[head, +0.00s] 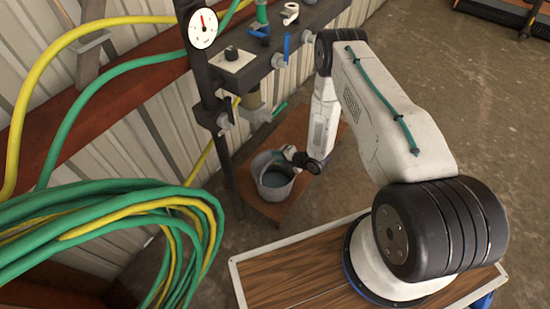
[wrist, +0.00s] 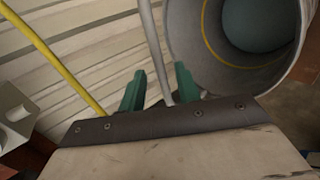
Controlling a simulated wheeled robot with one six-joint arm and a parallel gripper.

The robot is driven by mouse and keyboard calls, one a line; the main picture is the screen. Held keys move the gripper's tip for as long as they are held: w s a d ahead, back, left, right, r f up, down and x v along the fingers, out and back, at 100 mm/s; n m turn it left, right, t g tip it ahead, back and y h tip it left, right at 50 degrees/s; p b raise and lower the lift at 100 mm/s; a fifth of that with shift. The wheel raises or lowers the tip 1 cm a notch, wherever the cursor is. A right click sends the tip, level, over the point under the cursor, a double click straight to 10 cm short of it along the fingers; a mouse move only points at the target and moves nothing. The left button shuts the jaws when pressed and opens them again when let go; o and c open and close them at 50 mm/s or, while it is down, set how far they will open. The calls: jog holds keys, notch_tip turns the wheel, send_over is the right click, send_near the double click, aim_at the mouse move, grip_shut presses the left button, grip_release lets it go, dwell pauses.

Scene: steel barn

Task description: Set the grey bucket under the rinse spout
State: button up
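The grey bucket (head: 268,189) stands upright on a reddish-brown board in the head view, with teal in its bottom. In the wrist view the bucket (wrist: 184,42) fills the upper right, with a yellow line inside. My gripper (head: 292,153) is at the bucket's right rim. In the wrist view its two green fingers (wrist: 160,88) stand apart, left of the bucket wall. A thin grey rod (wrist: 151,45) runs between them, nearer the right finger; I cannot tell whether it is the bucket's handle. A short pale spout-like fitting (head: 253,99) hangs from the dark rack above and behind the bucket.
The dark rack (head: 206,90) carries a gauge (head: 203,28) and blue-handled valves. Coiled green and yellow hoses (head: 120,212) fill the lower left. The concrete floor at the right is mostly clear.

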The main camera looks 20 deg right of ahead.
jog(key=v, duration=0.9)
jog(key=w+d+r+m+g+h, duration=0.1)
jog(key=w+d+r+m+h, duration=0.2)
jog(key=r, duration=0.5)
jog(key=w+d+r+m+h, duration=0.1)
jog(key=w+d+r, duration=0.1)
jog(key=w+r, duration=0.4)
jog(key=s+d+r+m+g+h, duration=0.15)
jog(key=r+m, duration=0.25)
jog(key=r, duration=0.7)
jog(key=s+r+m+g+h, duration=0.1)
jog(key=s+r+m+h, duration=0.15)
jog(key=r, duration=0.95)
jog(key=s+a+r+m+g, duration=0.25)
jog(key=s+r+m, duration=0.55)
jog(key=s+r, duration=0.65)
jog(key=s+a+r+m, duration=0.2)
jog(key=s, duration=0.4)
jog(key=s+a+r+m+g+y, duration=0.1)
jog(key=s+a+r+m, duration=0.1)
jog(key=s, duration=0.5)
jog(key=s+a+r+m, duration=0.2)
jog(key=s, duration=0.5)
jog(key=shift+s+a+r+m+g, duration=0.25)
jog(key=shift+r+m+g, duration=0.1)
jog(key=shift+r+g, duration=0.05)
jog(key=shift+o, duration=0.4)
